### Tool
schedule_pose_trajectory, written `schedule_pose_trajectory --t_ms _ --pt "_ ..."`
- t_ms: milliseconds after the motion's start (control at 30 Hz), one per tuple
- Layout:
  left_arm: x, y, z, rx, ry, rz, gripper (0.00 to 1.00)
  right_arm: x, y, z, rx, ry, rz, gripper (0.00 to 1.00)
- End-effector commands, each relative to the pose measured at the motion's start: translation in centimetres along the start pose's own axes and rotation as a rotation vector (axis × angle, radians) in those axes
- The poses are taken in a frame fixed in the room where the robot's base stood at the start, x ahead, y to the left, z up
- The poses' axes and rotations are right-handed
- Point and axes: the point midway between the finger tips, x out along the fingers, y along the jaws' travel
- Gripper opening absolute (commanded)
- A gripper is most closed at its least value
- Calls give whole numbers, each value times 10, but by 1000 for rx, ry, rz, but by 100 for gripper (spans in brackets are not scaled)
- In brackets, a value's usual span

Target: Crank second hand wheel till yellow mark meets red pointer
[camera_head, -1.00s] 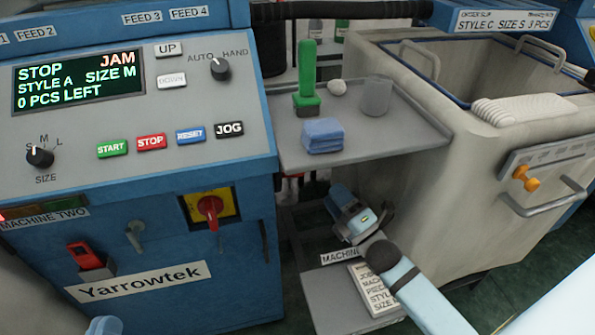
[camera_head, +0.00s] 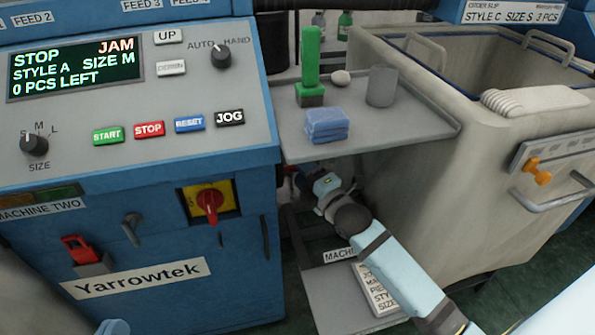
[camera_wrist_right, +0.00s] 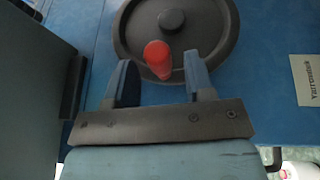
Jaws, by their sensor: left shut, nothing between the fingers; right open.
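The dark hand wheel (camera_wrist_right: 127,30) is on a blue machine face at the top of the right wrist view, cut off by the upper edge. Its red crank handle (camera_wrist_right: 158,58) points toward the camera. My right gripper (camera_wrist_right: 160,78) is open, with one finger on each side of the handle and gaps on both sides. In the head view the right gripper (camera_head: 312,178) is beside the machine's side, below the grey shelf, its tips partly hidden. The wheel is hidden there, and I see no yellow mark or red pointer. Only the tip of my left gripper (camera_head: 112,327) shows at the bottom edge, shut.
The grey shelf (camera_head: 400,128) overhangs my right gripper and carries a green-handled tool, blue cloth and grey cup. A large beige bin (camera_head: 420,215) stands to the right. Machine two (camera_head: 165,235), with a JAM display, stands left. A low step (camera_head: 340,300) lies below.

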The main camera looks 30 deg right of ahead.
Motion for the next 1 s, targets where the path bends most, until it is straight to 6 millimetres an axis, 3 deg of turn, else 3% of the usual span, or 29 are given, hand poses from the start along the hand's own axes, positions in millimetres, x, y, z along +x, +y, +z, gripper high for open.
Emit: schedule_pose_trajectory --t_ms 200,533,767,900,1000 --pt "0 -1 11 -2 -32 4 0 22 -1 0 0 0 1 49" --pt "0 -1 12 -4 -40 4 0 26 0 0 1 0 -1 49" --pt "0 -1 12 -4 -40 4 0 25 0 0 1 0 0 0" --pt "0 -1 10 -3 -38 4 0 25 0 0 1 0 -1 0" --pt "0 1 -4 -2 -2 0 0 25 1 0 1 -1 -3 0"
